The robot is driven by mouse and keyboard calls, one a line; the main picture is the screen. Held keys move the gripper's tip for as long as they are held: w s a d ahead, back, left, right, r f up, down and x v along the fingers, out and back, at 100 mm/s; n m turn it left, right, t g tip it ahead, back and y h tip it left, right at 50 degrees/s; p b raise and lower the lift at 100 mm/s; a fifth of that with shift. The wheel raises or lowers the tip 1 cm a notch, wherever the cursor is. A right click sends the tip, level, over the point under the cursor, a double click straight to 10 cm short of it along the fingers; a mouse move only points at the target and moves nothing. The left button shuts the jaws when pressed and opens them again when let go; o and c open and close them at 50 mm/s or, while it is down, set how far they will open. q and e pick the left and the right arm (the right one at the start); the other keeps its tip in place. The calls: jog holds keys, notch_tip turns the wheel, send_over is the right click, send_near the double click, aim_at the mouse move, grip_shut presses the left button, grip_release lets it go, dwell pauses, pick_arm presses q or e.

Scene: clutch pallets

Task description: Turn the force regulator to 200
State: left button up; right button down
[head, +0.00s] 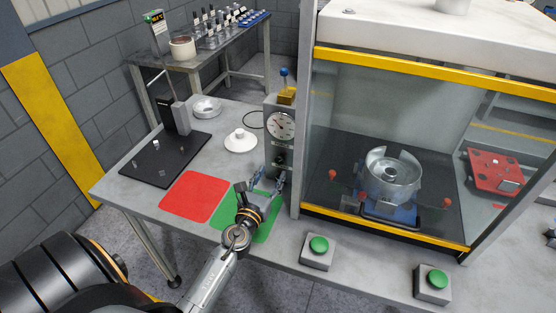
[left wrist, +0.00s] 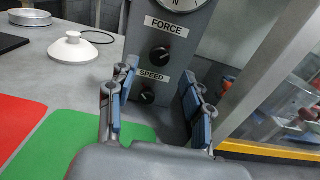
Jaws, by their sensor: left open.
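The force regulator is a black knob (left wrist: 160,55) under the FORCE label on a grey control box (head: 280,155). A second black knob (left wrist: 147,96) sits below it, by the SPEED label. A round gauge (head: 281,125) is on the box above; only its lower part shows in the left wrist view, and its reading is too small to tell. My left gripper (head: 269,181) is in front of the box's lower part. Its blue-padded fingers (left wrist: 156,95) are open and apart, with the knobs between and beyond them, and nothing is held. My right gripper is not in view.
A glass-walled press cabinet with a yellow-edged frame (head: 390,243) stands right of the box. Green buttons (head: 319,244) are along the front. Red (head: 199,196) and green (head: 228,229) mats, a white lid (head: 240,141) and a black plate (head: 160,165) lie on the table to the left.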

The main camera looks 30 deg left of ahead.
aim_at(279, 160)
pick_arm(q)
jog(key=x, duration=0.6)
jog(key=shift+w, duration=0.35)
grip_shut()
